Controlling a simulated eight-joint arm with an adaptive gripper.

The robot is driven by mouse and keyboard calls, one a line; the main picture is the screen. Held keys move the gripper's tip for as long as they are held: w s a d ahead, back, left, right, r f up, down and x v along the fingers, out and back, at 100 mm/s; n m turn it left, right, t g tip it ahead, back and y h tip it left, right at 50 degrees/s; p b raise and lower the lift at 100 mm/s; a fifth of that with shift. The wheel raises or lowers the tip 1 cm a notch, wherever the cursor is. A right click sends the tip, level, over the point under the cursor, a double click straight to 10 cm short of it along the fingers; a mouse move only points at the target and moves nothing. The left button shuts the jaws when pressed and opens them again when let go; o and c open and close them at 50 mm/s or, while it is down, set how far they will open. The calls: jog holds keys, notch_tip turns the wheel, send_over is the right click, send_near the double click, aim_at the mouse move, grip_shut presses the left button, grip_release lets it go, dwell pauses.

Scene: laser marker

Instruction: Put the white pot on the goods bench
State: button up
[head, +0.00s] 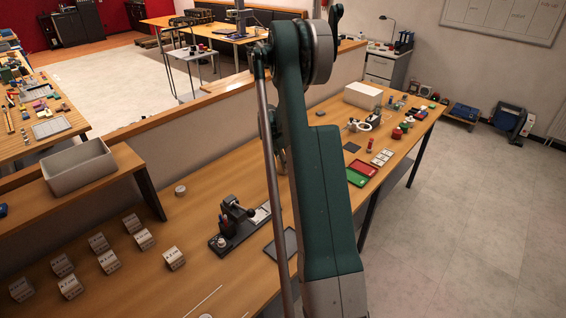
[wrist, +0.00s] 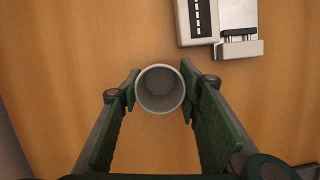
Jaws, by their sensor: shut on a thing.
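The white pot (wrist: 160,90) is in the middle of the wrist view, seen from above with its round mouth open and its inside empty. My gripper (wrist: 159,93) is shut on it, one dark green finger pad on each side. A wooden surface shows below the pot; I cannot tell whether the pot touches it. In the head view my arm hides the gripper and the held pot. I cannot tell for sure which bench is the goods bench; the long wooden bench (head: 190,218) runs under my arm.
A black lever device (head: 235,225) and several small labelled boxes (head: 108,262) stand on the near bench. A grey bin (head: 78,166) is on a raised shelf. Red and green trays (head: 357,179) and a white box (head: 363,95) are farther right. A white device (wrist: 238,18) lies beyond the pot.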

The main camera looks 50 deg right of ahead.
jog(key=o, duration=0.9)
jog(key=shift+o, duration=0.2)
jog(key=shift+r, duration=0.1)
jog(key=v, duration=1.2)
jog(key=shift+a+r, duration=0.1)
